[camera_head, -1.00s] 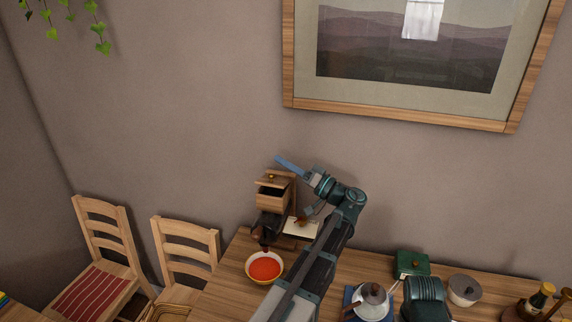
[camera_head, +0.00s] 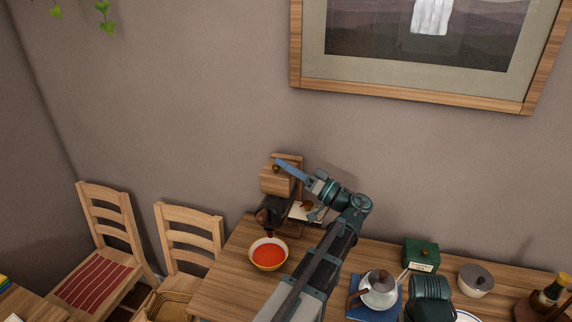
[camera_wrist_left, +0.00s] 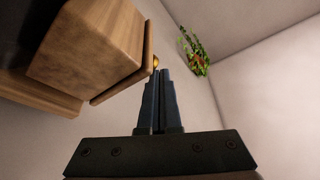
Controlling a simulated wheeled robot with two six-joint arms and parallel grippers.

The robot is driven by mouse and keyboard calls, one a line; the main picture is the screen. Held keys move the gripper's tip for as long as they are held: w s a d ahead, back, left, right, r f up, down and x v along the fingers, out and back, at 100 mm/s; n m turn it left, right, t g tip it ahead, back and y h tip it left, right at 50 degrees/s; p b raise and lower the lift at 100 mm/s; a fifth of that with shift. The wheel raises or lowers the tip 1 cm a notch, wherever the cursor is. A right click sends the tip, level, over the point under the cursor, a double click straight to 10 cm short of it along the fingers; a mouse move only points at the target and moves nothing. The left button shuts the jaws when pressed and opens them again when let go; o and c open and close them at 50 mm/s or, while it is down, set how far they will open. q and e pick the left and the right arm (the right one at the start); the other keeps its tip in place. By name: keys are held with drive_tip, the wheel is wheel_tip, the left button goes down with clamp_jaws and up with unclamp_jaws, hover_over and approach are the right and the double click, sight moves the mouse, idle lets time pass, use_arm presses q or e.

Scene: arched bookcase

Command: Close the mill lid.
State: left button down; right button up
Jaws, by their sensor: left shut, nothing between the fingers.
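The wooden mill (camera_head: 272,184) stands on the table against the wall, with a dark lower part. Its lid is a thin wooden board with a small brass knob (camera_head: 276,168). In the left wrist view the lid (camera_wrist_left: 122,67) lies against or very near the mill's box (camera_wrist_left: 85,45); I cannot tell if a thin gap is left. My left gripper (camera_head: 279,163) is shut and empty, its blue fingers at the lid beside the knob. In the left wrist view the fingertips (camera_wrist_left: 158,72) are close to the knob (camera_wrist_left: 155,61); contact is unclear. My right gripper is out of view.
Two chairs (camera_head: 189,236) are at the left.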

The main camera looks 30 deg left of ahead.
use_arm(q)
drive_tip(key=shift+s+f, duration=0.2)
drive_tip(key=shift+f, duration=0.05)
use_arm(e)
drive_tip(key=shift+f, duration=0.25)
use_arm(q)
drive_tip(key=shift+d+f+b, duration=0.25)
drive_tip(key=shift+d+b, duration=0.15)
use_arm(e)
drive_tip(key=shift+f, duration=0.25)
use_arm(q)
drive_tip(key=d, duration=1.4)
drive_tip(key=shift+w+f, duration=0.15)
drive_tip(key=shift+w, duration=0.2)
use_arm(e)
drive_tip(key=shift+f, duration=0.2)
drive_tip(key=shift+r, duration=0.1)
